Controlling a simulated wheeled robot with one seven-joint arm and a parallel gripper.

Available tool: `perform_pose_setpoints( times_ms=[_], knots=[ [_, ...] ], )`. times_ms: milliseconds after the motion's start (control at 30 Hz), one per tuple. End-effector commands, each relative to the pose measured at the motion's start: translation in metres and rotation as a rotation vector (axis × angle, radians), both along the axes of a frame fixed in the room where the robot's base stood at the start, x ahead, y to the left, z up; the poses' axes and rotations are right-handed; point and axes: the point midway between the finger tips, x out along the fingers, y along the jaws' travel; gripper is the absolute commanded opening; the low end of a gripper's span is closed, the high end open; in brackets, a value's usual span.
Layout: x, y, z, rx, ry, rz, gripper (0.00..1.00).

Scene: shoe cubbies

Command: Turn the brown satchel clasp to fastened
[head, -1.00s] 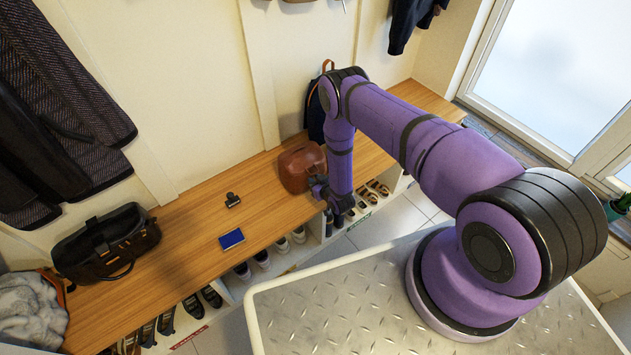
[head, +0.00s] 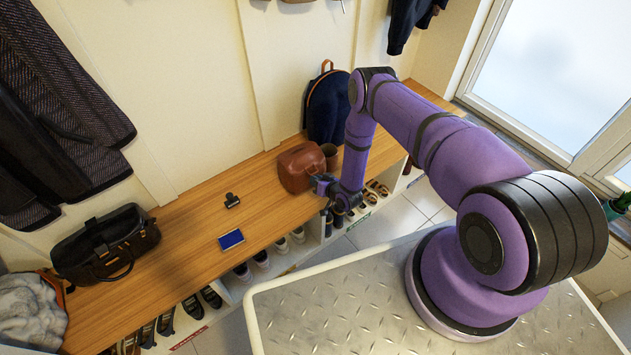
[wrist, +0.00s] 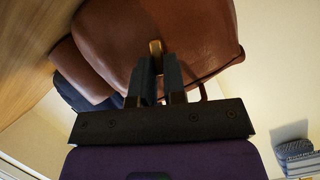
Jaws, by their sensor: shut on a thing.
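The brown satchel (head: 297,168) stands on the wooden bench near its front edge. In the wrist view the satchel (wrist: 150,22) fills the upper middle, and its brass clasp (wrist: 155,47) shows between the fingertips. My gripper (head: 318,184) is at the satchel's front. In the wrist view my gripper (wrist: 158,66) is shut on the clasp, with a dark finger on either side of it. The lower part of the clasp is hidden by the fingers, and I cannot tell its exact angle.
A brown boot-like item (head: 330,156) and a navy backpack (head: 327,108) stand right of the satchel. A black bag (head: 107,245), a blue box (head: 231,239) and a small black clip (head: 232,200) sit left on the bench (head: 185,225). Shoes fill the cubbies below.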

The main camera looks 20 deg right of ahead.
Motion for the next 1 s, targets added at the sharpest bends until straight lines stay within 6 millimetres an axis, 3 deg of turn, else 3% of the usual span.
perform_pose_setpoints(
  times_ms=[1000],
  knots=[
    [0.002, -0.009, -0.013, 0.909, 0.23, -0.001, 0.0]
  ],
)
